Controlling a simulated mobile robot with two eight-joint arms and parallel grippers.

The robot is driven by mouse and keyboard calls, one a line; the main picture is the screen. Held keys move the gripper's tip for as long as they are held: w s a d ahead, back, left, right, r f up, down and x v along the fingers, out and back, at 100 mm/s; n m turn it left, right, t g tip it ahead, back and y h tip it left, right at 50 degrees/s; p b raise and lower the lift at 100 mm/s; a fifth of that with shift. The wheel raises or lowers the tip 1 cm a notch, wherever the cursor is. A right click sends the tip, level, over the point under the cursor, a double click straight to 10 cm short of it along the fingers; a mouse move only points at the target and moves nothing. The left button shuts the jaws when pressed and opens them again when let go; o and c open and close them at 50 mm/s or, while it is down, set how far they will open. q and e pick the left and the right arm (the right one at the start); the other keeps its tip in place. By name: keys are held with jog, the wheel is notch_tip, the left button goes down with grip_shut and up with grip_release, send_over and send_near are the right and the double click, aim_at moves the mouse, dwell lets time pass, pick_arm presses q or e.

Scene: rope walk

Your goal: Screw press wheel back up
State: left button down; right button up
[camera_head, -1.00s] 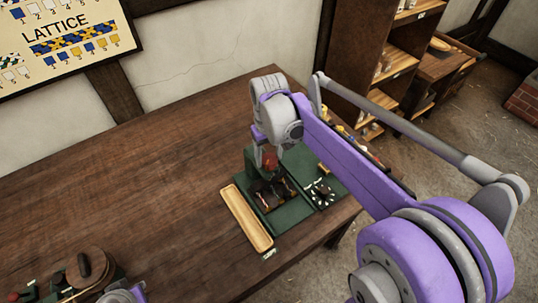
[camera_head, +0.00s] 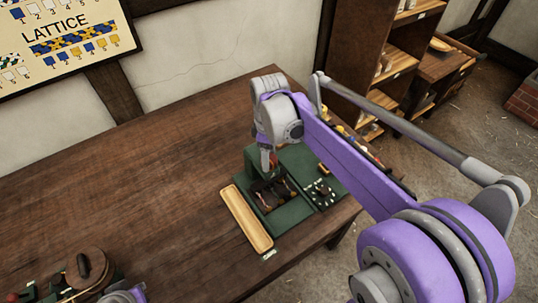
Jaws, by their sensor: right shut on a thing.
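The press is a green stand (camera_head: 252,163) on a green base at the right end of the wooden table. My right gripper (camera_head: 268,166) points down at the top of the stand. It is shut on the press wheel, a small reddish part (camera_head: 273,160) mostly hidden by the fingers. A dark recessed bed (camera_head: 268,192) with small pieces lies below it. Only a grey and purple bit of my left arm shows at the bottom edge; its fingers are out of view.
A long pale wooden tray (camera_head: 246,219) lies left of the press. A dark plate with a ring of white marks (camera_head: 322,192) is right of it. A round wooden thing (camera_head: 90,270) stands at the bottom left. The table's middle (camera_head: 130,190) is clear.

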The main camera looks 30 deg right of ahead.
jog(key=shift+n, duration=0.5)
jog(key=o, duration=1.4)
jog(key=shift+c, duration=0.2)
jog(key=shift+r, duration=0.1)
notch_tip(320, 180, up, 11)
jog(key=shift+p, duration=0.35)
jog(key=shift+f, duration=0.2)
jog(key=s+a+f+m+t, duration=0.2)
jog(key=s+a+f+m, duration=0.1)
jog(key=s+f+m, duration=0.2)
jog(key=s+a+f+m+t, duration=0.3)
jog(key=s+f+m, duration=0.2)
jog(key=s+f, duration=0.4)
jog(key=shift+s+a+f+t, duration=0.3)
jog(key=shift+s+a+f, duration=0.1)
jog(key=shift+f, duration=0.15)
